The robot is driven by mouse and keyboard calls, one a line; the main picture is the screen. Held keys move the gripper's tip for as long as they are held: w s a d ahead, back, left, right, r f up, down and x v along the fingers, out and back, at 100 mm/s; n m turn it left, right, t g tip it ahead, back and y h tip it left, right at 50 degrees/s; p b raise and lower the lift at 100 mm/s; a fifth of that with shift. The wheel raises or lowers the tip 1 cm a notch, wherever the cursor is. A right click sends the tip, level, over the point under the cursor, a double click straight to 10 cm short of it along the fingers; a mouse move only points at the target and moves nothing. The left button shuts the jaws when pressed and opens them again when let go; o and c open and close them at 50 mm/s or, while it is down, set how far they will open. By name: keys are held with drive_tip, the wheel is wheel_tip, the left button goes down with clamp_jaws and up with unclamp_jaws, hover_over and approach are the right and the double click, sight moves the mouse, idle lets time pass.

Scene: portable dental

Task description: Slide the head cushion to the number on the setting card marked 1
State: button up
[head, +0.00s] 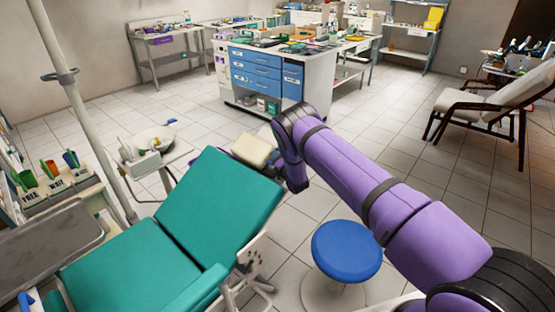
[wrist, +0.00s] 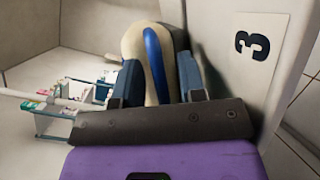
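The cream head cushion (head: 252,150) is at the top end of the teal dental chair's backrest (head: 225,205). In the wrist view the cushion (wrist: 133,45) shows close up, with a curved blue strip (wrist: 155,65) on it. My gripper (wrist: 158,75) has its two blue fingers apart, one on each side of the strip. Gaps show between the strip and the fingers; I see no clear contact. In the head view the gripper is mostly hidden behind my purple arm. A card (wrist: 250,65) marked 3 is at the right; no card marked 1 is legible.
A blue round stool (head: 346,250) stands right of the chair. A basin unit (head: 155,145) is left of the backrest. A blue-drawer cabinet (head: 265,75) stands behind, and a reclined seat (head: 495,105) is at the right. Tiled floor is open between them.

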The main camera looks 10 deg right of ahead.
clamp_jaws()
drive_tip(key=w+d+r, duration=0.1)
drive_tip(key=d, duration=0.1)
drive_tip(key=w+d+r, duration=0.2)
drive_tip(key=d, duration=0.1)
drive_tip(key=w+d+r, duration=0.2)
drive_tip(key=shift+w+d+r, duration=0.2)
drive_tip(key=shift+r, duration=0.05)
drive_tip(key=shift+c, duration=0.4)
unclamp_jaws()
drive_tip(key=shift+o, duration=0.4)
drive_tip(key=shift+s+f, duration=0.1)
drive_tip(key=v, duration=1)
drive_tip(key=shift+s, duration=0.3)
drive_tip(key=shift+d, duration=0.1)
